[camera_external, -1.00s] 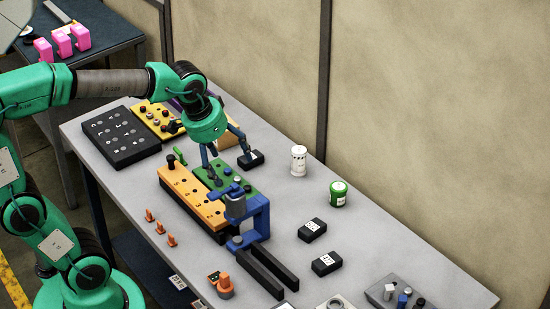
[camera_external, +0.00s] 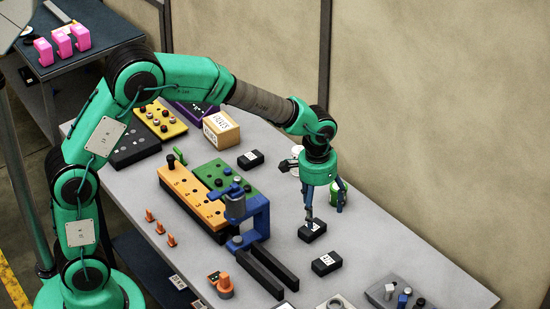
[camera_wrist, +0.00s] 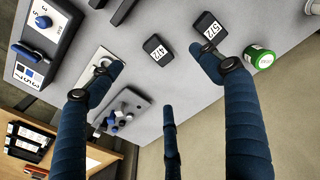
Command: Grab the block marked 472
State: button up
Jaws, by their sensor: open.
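A black block (camera_wrist: 157,48) with a white label that seems to read 472 lies on the grey table in the wrist view, between my spread fingers in the picture. It matches the nearer black block (camera_external: 326,263) in the external view. A second black block (camera_wrist: 208,27), its label like 572, lies by the right fingertip; in the external view this block (camera_external: 312,232) is under my gripper (camera_external: 323,214). My gripper is open and empty, pointing down above the table. Its fingers also show in the wrist view (camera_wrist: 157,62). I cannot tell whether a fingertip touches the second block.
A third black block (camera_external: 250,159) lies farther left. A blue clamp (camera_external: 258,215) and black bars (camera_external: 266,271) are to the left. A grey tray (camera_external: 378,291) sits front right.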

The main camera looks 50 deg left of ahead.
send_over(330, 262)
notch_tip(330, 262, down, 8)
jog(key=shift+r+g, duration=0.2)
jog(key=shift+g, duration=0.2)
jog(key=shift+f+b, duration=0.65)
jog(key=shift+f, duration=3.6)
jog(key=shift+s+f+b, duration=0.1)
jog(key=shift+f+b, duration=0.5)
jog(key=shift+f, duration=2)
jog(key=shift+c, duration=0.3)
jog(key=c, duration=1.7)
